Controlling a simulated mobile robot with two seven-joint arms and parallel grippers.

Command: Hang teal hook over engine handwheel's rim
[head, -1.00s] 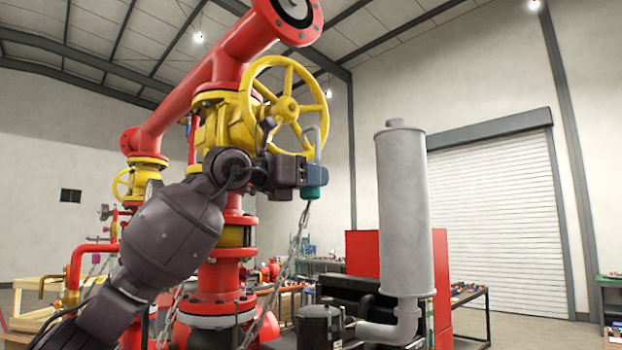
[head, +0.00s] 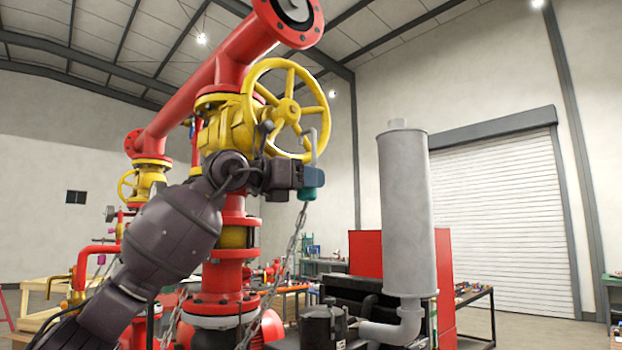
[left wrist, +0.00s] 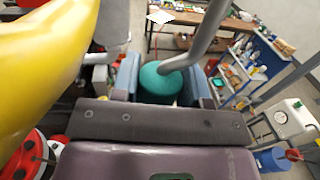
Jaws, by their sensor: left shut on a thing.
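The large yellow handwheel (head: 289,63) stands on a yellow valve body, its spokes open. My left gripper (head: 311,180) is shut on the teal hook (head: 312,194), just below the rim's lower right in the head view. In the left wrist view the hook's teal body (left wrist: 160,84) sits between the two fingers. Its grey bent rod rises up and out of that frame. In the head view the rod's top overlaps the lower right rim; I cannot tell whether it passes over the rim. The yellow rim (left wrist: 45,65) shows close at left in the wrist view. My right gripper is not in view.
A chain (head: 296,235) hangs below the hook. Red flanged piping (head: 185,100) stands behind my left arm. A grey exhaust cylinder (head: 404,210) stands to the right of the wheel, with open air between. A smaller yellow handwheel (head: 121,187) is at left.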

